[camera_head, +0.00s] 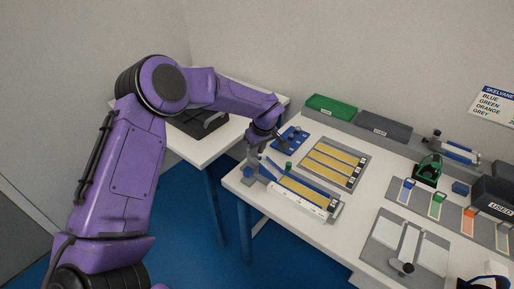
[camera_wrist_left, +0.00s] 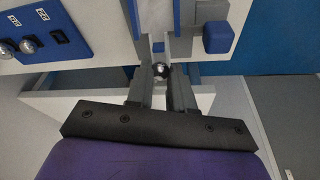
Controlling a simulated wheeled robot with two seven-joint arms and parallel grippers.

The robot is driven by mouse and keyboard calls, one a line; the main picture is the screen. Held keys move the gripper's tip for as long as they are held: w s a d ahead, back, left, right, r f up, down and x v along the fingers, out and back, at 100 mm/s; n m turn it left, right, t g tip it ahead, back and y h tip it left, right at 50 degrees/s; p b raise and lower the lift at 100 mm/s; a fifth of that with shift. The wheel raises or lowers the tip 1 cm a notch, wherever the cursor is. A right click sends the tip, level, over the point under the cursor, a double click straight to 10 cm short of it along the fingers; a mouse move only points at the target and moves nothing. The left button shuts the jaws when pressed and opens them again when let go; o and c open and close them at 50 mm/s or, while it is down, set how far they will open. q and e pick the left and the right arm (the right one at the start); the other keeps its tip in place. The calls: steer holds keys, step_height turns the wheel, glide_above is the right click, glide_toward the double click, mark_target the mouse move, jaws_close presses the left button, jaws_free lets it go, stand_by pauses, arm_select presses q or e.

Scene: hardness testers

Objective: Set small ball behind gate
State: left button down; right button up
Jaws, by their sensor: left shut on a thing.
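My left gripper (camera_head: 254,152) is over the raised left end of the ramp device (camera_head: 300,195) in the head view. In the left wrist view, its two fingers (camera_wrist_left: 161,76) are shut on a small dark shiny ball (camera_wrist_left: 161,71). The ball sits at the fingertips, right by the grey and blue parts at the ramp's upper end (camera_wrist_left: 178,45). I cannot tell whether it touches the ramp. A blue block (camera_wrist_left: 218,37) is right of the fingers. I cannot clearly make out the gate. My right gripper is not in view.
A blue holder (camera_head: 291,138) with metal balls is behind the ramp; it also shows in the left wrist view (camera_wrist_left: 48,32). A grey board with yellow strips (camera_head: 334,164) lies to the right. Green (camera_head: 331,106) and grey (camera_head: 384,126) boxes line the wall.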

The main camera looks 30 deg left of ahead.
arm_select(q)
steer(key=c, duration=0.9)
jaws_free()
steer(key=b+v, duration=0.1)
steer(key=v, duration=0.9)
steer(key=shift+d+r, duration=0.1)
steer(key=shift+r, duration=0.1)
steer(key=shift+s, duration=0.1)
